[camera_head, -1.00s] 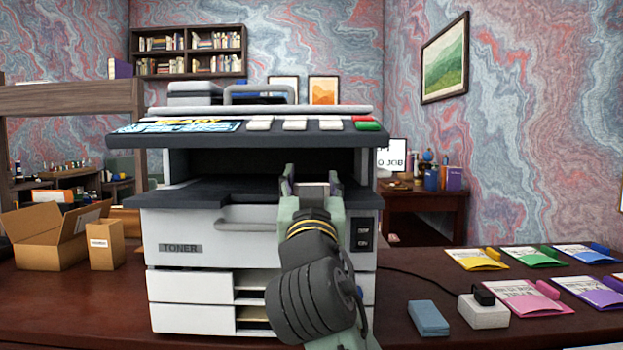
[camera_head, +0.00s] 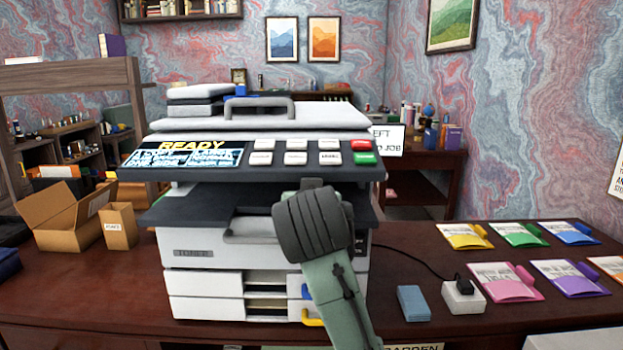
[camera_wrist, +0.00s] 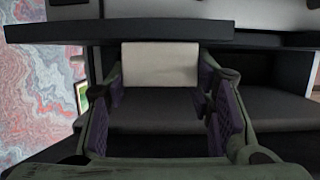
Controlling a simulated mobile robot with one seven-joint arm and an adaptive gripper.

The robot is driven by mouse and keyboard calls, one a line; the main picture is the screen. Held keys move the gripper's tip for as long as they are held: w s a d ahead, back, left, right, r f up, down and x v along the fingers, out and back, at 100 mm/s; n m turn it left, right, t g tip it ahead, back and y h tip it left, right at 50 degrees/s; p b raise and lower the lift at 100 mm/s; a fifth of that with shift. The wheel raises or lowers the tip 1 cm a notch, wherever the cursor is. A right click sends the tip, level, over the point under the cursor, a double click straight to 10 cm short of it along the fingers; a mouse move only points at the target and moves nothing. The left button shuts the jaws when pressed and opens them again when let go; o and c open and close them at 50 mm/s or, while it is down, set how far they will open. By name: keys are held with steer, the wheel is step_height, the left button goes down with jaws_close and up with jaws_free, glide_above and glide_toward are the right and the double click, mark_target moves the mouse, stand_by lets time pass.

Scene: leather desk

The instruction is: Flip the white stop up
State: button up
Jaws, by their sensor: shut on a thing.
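The white stop (camera_wrist: 159,64) shows in the wrist view as a pale rectangular plate facing me at the far side of the printer's dark output tray (camera_wrist: 160,112). My gripper (camera_wrist: 160,82) is shut on the stop, with a purple-padded finger at each side of it. In the head view the printer (camera_head: 207,257) stands on the desk, and my dark wrist covers the front right of its tray. There the fingers and the stop are hidden behind my wrist. I cannot tell the stop's exact angle.
The printer's button panel (camera_head: 250,158) overhangs the tray opening, reading READY. Several coloured folders (camera_head: 505,282), a blue block (camera_head: 413,303) and a white socket box (camera_head: 463,297) lie right. An open carton (camera_head: 62,215) stands left. A yellow handle (camera_head: 313,318) shows low on the printer.

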steer(key=shift+w+g+p, duration=0.1)
steer(key=shift+g+p, duration=0.3)
steer(key=shift+p, duration=0.5)
steer(key=shift+f, duration=0.1)
steer(key=o, duration=1.2)
